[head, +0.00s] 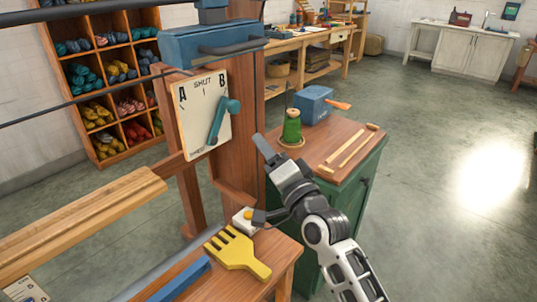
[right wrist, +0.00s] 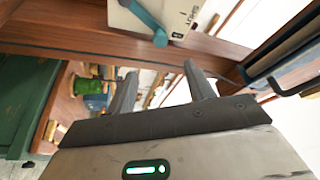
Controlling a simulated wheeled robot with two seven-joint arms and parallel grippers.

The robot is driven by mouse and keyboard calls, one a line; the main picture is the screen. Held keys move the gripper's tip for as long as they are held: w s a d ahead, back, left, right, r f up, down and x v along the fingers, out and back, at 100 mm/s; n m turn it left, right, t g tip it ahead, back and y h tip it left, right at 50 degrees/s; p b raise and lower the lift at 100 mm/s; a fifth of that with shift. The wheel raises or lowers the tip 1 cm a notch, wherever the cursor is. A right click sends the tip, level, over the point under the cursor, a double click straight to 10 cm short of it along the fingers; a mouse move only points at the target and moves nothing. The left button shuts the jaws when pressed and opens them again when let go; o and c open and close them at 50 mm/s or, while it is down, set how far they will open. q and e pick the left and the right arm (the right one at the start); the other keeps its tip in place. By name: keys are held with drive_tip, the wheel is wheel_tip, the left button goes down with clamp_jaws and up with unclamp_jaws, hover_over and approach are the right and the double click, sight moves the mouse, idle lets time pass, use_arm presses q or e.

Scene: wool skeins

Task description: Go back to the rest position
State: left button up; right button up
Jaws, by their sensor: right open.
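My right gripper (head: 259,181) reaches in from the lower right in the head view, beside the wooden frame post (head: 245,90). Its jaws are apart with nothing between them; the two fingers also show in the right wrist view (right wrist: 160,75). The white panel (head: 203,113) marked A, B and SHUT is on the frame, left of the gripper. Its teal lever (head: 217,122) leans up toward B. The panel and lever also show at the top of the right wrist view (right wrist: 160,18). My left gripper is not in view.
A green cabinet (head: 345,190) stands right of the gripper, bearing a green spool (head: 292,127), a blue box (head: 313,104) and wooden sticks (head: 349,148). Below the gripper, a yellow comb (head: 237,253) lies on a wooden bench (head: 283,250) near a white button box (head: 243,219). Open floor lies right.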

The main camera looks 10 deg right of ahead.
drive_tip(key=s+d+f+n+g+h, duration=0.1)
drive_tip(key=s+f+n+g, duration=0.3)
drive_tip(key=s+f, duration=0.9)
drive_tip(key=s+d+f+n+g+h, duration=0.2)
drive_tip(key=s+f+n, duration=0.5)
drive_tip(key=s+f, duration=0.6)
drive_tip(key=d+f+g, duration=0.1)
drive_tip(key=g, duration=0.1)
drive_tip(key=shift+d+g+h, duration=0.25)
drive_tip(key=shift+g+h, duration=0.05)
